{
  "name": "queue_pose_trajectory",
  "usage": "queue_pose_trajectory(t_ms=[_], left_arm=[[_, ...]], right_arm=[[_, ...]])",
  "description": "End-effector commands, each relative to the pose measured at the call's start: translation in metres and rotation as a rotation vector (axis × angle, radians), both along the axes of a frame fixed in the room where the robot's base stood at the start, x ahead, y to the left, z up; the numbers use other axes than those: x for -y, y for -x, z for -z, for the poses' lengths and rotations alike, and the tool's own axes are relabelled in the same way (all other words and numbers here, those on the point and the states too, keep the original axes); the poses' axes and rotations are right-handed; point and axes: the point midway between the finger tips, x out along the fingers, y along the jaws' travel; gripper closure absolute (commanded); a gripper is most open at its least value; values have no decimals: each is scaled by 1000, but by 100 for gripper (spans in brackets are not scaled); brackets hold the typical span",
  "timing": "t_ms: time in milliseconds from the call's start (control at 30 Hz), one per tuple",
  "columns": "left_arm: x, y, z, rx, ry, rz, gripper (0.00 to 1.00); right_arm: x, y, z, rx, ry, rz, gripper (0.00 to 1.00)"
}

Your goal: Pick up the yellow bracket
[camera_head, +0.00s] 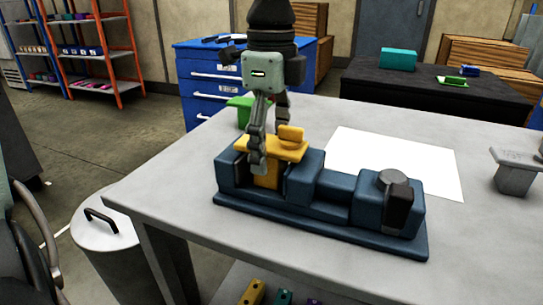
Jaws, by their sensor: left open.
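The yellow bracket (288,149) sits at the left end of the dark blue jig (335,188). It has a flat top plate, a small raised block and a part reaching down between the jig's blocks. My left gripper (270,146) points down over the bracket from above. It is open, with one finger in front of the bracket's near side and the other behind it. The far fingertip is partly hidden, and I cannot tell whether either finger touches the bracket. My right gripper is not in view.
The jig stands on a grey table (190,185). A green part (240,108) lies behind the gripper, and a white sheet (395,163) lies behind the jig. A grey block-like object (516,172) is at the right. A blue drawer cabinet (215,85) stands behind the table.

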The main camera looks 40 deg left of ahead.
Motion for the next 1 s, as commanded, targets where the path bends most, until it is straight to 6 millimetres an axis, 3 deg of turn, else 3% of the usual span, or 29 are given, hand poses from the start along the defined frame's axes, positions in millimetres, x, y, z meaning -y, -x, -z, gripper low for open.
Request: queue_pose_trajectory(t_ms=[267,800,867,1000], left_arm=[[0,0,4,1,-1,0,28],[0,0,4,1,-1,0,93],[0,0,3,3,-1,0,100],[0,0,3,3,-1,0,100]], right_arm=[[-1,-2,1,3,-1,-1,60],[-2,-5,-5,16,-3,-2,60],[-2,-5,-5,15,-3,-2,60],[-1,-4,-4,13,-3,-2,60]])
